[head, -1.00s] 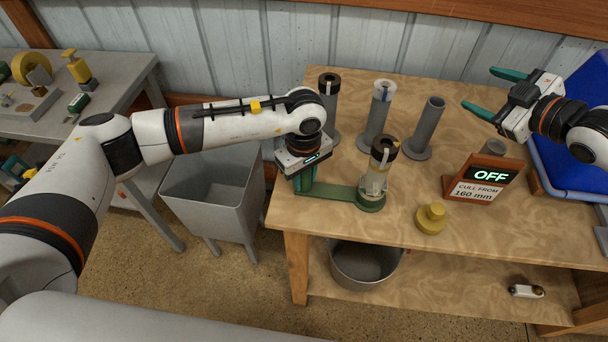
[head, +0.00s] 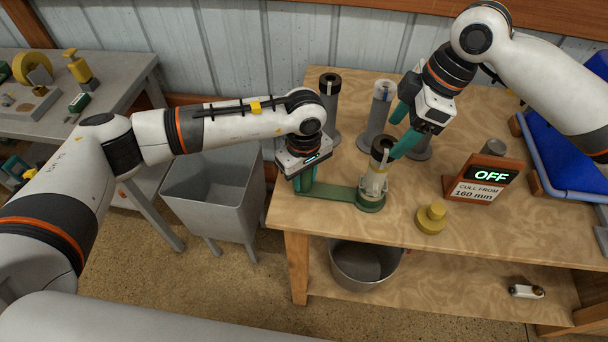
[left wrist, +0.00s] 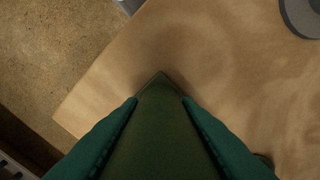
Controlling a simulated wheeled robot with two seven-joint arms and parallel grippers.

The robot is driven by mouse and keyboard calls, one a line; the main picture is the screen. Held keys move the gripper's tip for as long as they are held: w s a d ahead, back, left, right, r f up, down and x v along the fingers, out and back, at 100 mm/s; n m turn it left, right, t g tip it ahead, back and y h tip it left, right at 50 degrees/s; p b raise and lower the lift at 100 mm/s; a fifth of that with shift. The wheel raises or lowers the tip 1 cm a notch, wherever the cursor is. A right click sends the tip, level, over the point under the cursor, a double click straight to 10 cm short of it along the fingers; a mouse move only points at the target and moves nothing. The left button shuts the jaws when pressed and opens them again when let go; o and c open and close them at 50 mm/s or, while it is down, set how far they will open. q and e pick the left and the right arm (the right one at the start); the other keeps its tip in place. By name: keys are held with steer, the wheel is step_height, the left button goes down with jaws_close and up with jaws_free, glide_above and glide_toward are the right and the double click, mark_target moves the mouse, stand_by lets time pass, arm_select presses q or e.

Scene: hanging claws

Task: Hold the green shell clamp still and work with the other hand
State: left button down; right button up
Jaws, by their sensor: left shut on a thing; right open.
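The green shell clamp has a flat green bar (head: 334,194) and a round green foot (head: 371,203) near the front of the wooden table. A grey holder with a dark-topped claw piece (head: 384,146) stands upright on that foot. My left gripper (head: 304,183) is shut on the bar's left end. In the left wrist view the green bar (left wrist: 160,135) runs between its two teal fingers. My right gripper (head: 402,128) is open, its teal fingers pointing down and left. One fingertip is close to the dark top; I cannot tell whether they touch.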

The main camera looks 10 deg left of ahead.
mark_target(387, 143)
steer(key=shift+x, duration=2.85)
jaws_close()
steer(key=c, duration=0.5)
jaws_free()
steer(key=shift+c, duration=0.2)
jaws_close()
steer(key=shift+r, duration=0.25)
steer(key=shift+r, duration=0.45)
